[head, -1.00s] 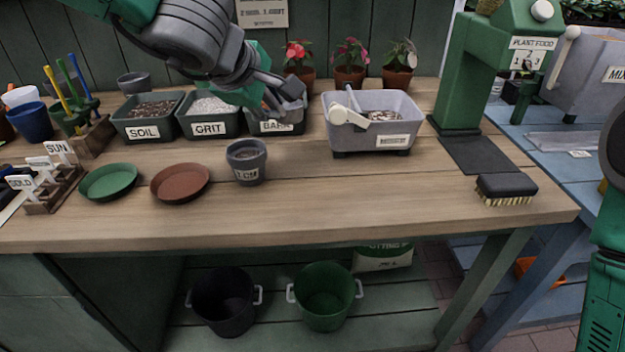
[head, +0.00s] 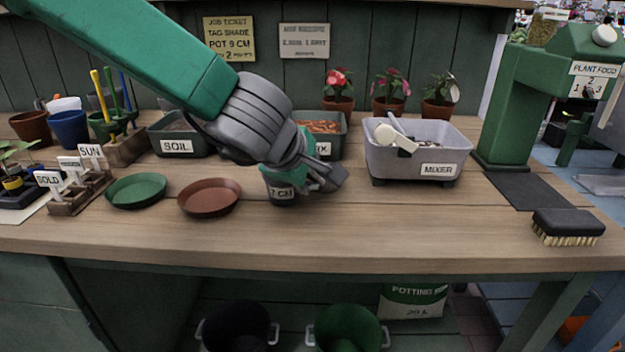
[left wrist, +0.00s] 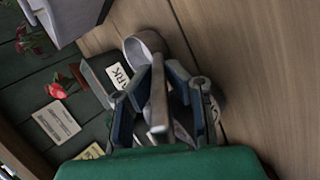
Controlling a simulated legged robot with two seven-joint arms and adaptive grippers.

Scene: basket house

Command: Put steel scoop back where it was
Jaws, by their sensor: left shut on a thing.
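In the left wrist view, my left gripper (left wrist: 158,92) is shut on the grey steel scoop (left wrist: 147,48). The scoop's handle lies between the fingers and its rounded bowl sticks out past them. In the head view, my left gripper (head: 325,178) is low over the bench, in front of the bark bin (head: 328,148). The scoop is hard to tell from the grey fingers there. The gripper partly hides the 7 cm pot (head: 283,194). My right gripper is out of view.
The soil bin (head: 178,146) stands at the left; my arm hides the grit bin. The mixer tub (head: 418,150) stands to the right. A brown saucer (head: 209,198), a green saucer (head: 136,191) and a brush (head: 568,225) lie on the bench. The front middle right is clear.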

